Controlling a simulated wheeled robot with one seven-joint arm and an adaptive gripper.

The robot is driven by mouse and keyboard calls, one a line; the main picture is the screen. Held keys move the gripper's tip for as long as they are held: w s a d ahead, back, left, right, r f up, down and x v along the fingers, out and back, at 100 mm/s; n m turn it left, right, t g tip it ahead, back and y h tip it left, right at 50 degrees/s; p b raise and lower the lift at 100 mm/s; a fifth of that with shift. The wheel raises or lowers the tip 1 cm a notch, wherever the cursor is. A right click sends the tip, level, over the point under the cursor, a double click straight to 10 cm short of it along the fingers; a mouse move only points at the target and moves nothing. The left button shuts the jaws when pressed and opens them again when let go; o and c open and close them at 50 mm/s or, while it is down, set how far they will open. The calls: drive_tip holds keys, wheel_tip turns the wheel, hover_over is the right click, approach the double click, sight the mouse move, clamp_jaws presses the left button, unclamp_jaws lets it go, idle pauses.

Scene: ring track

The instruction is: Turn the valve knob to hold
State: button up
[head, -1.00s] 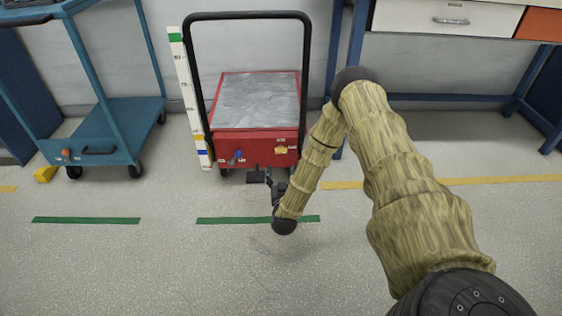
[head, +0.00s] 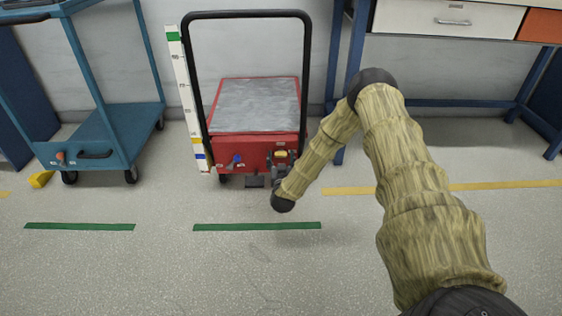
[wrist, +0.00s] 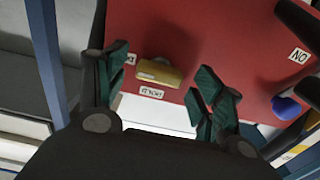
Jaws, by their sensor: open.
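The yellow valve knob (head: 281,154) is on the right of the red lift cart's front panel (head: 259,150). In the wrist view the knob (wrist: 161,72) lies lengthwise across the picture, with a white label that seems to read HOLD, upside down, just below it. Another label is partly hidden by the left finger. Which label the knob points at I cannot tell. My gripper (wrist: 160,88) is open, its green-padded fingers on either side of the knob, with gaps showing on both sides. In the head view my gripper (head: 278,167) is right at the panel, partly hiding the knob's surroundings.
A blue knob (head: 237,159) sits left on the same panel, and a black pedal (head: 255,181) is below. A height scale (head: 190,100) stands at the cart's left. A blue trolley (head: 105,130) is further left, a workbench (head: 450,60) right. The floor in front is clear.

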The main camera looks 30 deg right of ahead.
drive_tip(key=c, duration=1)
